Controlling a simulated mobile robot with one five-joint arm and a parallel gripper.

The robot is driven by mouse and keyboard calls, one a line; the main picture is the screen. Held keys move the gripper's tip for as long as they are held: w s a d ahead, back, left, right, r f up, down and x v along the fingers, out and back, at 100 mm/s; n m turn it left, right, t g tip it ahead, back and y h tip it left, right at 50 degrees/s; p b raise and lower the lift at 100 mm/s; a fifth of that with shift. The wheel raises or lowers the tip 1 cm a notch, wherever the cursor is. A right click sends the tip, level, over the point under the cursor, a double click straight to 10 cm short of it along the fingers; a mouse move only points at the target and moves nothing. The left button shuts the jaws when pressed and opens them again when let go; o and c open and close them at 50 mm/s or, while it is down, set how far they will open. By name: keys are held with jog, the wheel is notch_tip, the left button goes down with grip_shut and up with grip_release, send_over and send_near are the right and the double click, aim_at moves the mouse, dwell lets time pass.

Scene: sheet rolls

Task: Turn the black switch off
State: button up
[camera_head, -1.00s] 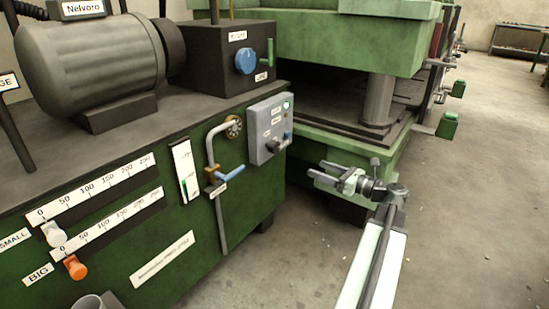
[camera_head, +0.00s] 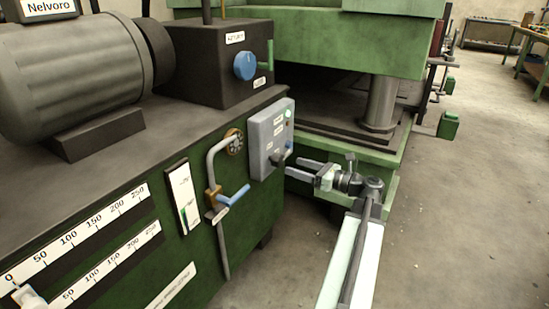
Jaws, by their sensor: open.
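A grey control box (camera_head: 262,136) is mounted on the side of the green machine cabinet. The black switch (camera_head: 278,159) sticks out near the bottom of its front face. A light green lamp (camera_head: 288,114) is at the top of that face and a small blue button (camera_head: 289,145) is near the switch. My gripper (camera_head: 294,168) is open and empty, just right of the switch. Its two fingers point left toward the switch. The picture does not show clearly whether a finger touches it.
A bent pipe with a blue-handled valve (camera_head: 233,196) stands left of the box. A dark block with a blue knob (camera_head: 245,66) and a large motor (camera_head: 70,75) sit on the cabinet. A green press (camera_head: 345,150) stands behind my gripper. Open floor (camera_head: 455,220) lies to the right.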

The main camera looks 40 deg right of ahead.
aim_at(282, 161)
jog(key=x, duration=0.7)
jog(key=shift+w, duration=0.3)
jog(key=c, duration=1.4)
